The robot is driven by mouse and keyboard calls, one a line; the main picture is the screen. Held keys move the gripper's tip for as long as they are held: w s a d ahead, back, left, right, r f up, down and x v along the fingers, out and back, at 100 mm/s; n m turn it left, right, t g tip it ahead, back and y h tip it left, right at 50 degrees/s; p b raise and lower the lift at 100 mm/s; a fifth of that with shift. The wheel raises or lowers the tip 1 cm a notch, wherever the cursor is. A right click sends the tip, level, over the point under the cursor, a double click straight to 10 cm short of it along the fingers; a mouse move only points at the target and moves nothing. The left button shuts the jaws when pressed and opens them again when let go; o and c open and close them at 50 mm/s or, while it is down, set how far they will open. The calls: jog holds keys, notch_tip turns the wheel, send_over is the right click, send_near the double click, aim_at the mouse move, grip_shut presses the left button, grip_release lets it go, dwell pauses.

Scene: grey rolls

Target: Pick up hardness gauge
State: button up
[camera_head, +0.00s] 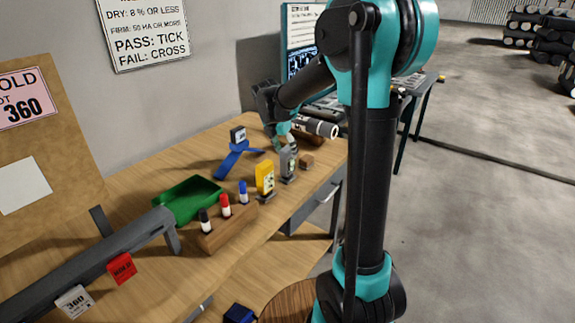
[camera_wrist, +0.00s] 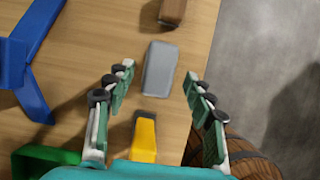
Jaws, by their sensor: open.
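The hardness gauge appears to be the grey upright device (camera_head: 288,164) on a small dark stand on the wooden bench. In the wrist view its grey top (camera_wrist: 158,70) lies between and slightly beyond my fingertips. My gripper (camera_wrist: 157,80) is open and above it, with fingers on either side and a visible gap on both sides. In the head view my gripper (camera_head: 285,132) is at the gauge's upper end and partly hides it. Whether a finger touches it there is unclear.
A yellow device (camera_head: 265,178) stands close by, also in the wrist view (camera_wrist: 143,136). A blue stand (camera_head: 234,158), green tray (camera_head: 187,199) and marker holder (camera_head: 228,226) are left. The bench (camera_head: 318,178) ends close by.

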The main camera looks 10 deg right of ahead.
aim_at(287, 164)
jog(key=x, duration=0.4)
jog(key=shift+a+f, duration=0.1)
jog(key=shift+f, duration=0.15)
grip_shut()
